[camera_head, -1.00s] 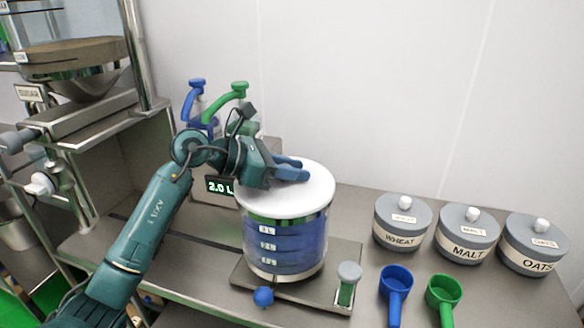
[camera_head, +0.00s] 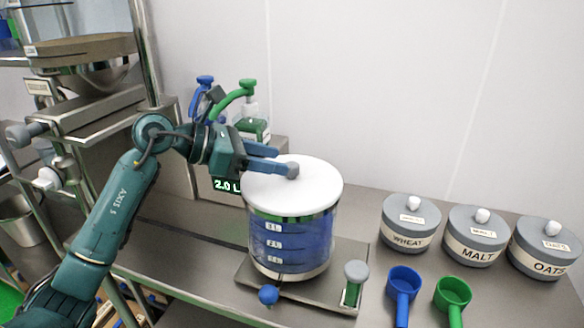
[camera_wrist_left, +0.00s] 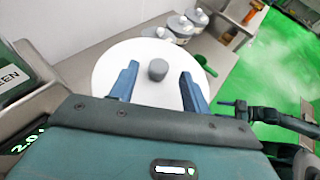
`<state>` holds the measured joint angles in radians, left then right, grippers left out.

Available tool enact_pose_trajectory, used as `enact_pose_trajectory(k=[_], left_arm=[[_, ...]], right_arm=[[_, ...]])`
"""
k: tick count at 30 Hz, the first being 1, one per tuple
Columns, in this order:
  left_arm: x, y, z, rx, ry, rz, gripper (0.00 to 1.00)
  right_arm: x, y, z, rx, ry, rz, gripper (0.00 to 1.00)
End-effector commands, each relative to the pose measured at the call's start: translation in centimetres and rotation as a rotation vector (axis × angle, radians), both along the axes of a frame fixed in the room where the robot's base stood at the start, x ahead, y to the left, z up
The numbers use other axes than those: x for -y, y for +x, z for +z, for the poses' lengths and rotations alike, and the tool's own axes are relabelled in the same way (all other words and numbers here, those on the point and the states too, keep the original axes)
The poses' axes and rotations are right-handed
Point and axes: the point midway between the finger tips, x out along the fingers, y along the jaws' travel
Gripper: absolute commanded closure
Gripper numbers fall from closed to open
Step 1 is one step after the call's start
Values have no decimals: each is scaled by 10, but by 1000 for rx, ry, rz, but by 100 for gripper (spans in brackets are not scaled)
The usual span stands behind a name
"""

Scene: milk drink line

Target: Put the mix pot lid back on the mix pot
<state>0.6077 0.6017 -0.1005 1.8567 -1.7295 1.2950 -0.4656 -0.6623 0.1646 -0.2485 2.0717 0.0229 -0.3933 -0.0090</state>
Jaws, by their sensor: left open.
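The mix pot (camera_head: 290,240) is a clear cylinder with blue contents and level labels, standing on a metal base. The white mix pot lid (camera_head: 312,192) lies on top of the pot and looks level, covering it. Its grey knob (camera_head: 292,170) stands up at its middle. My left gripper (camera_head: 277,160) is just above the lid, at the knob. In the left wrist view, the open blue fingers (camera_wrist_left: 160,85) stand apart on either side of the knob (camera_wrist_left: 158,69), with gaps between, above the white lid (camera_wrist_left: 150,98).
Lidded canisters for wheat (camera_head: 410,225), malt (camera_head: 474,238) and oats (camera_head: 545,250) stand to the right. A blue scoop (camera_head: 403,284) and a green scoop (camera_head: 453,293) lie before them. Blue and green dispenser taps stand behind my arm. A wall is behind the counter.

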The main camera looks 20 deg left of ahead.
Motion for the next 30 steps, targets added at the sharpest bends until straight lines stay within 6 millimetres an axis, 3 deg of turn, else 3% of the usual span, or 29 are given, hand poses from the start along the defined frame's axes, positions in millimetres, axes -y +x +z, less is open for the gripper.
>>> enact_pose_trajectory(k=[3,9,30], left_arm=[[-20,-13,7,2,4,3,53],[-39,-26,17,-2,2,1,53],[-43,-29,21,-1,-1,0,53]], right_arm=[[-2,0,-3,10,4,6,45],[-4,0,1,23,8,16,45],[-5,-1,1,26,5,24,45]])
